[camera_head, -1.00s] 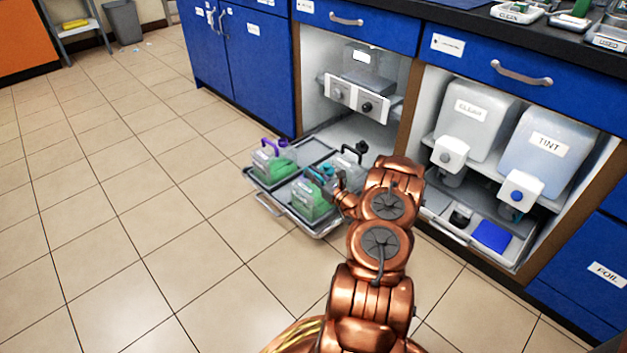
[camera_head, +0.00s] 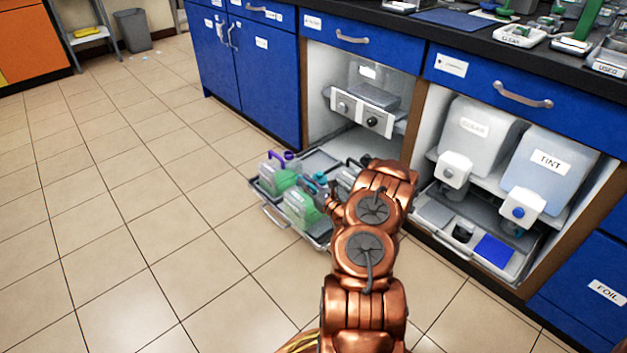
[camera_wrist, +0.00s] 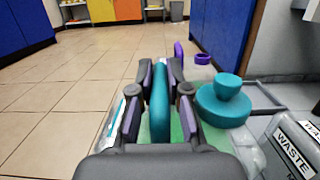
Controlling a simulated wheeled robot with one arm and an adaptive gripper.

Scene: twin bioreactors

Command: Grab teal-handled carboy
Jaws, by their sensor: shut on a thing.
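The teal-handled carboy (camera_head: 300,207) is a clear jug with green liquid, at the front of the pulled-out tray. My gripper (camera_head: 323,190) is at its top, partly hidden by my arm. In the wrist view my gripper (camera_wrist: 160,103) has its two fingers on either side of the upright teal handle (camera_wrist: 160,90), shut on it. The carboy's teal cap (camera_wrist: 224,103) is just right of the fingers. I cannot tell whether the carboy's base touches the tray.
The tray (camera_head: 274,217) projects from the left cabinet bay over the tiled floor. A purple-handled carboy (camera_head: 277,177) stands behind on it. A carboy labelled WASTE (camera_wrist: 290,148) is close on the right. SLEAR-like and TINT (camera_head: 548,162) tanks fill the right bay. Floor at left is clear.

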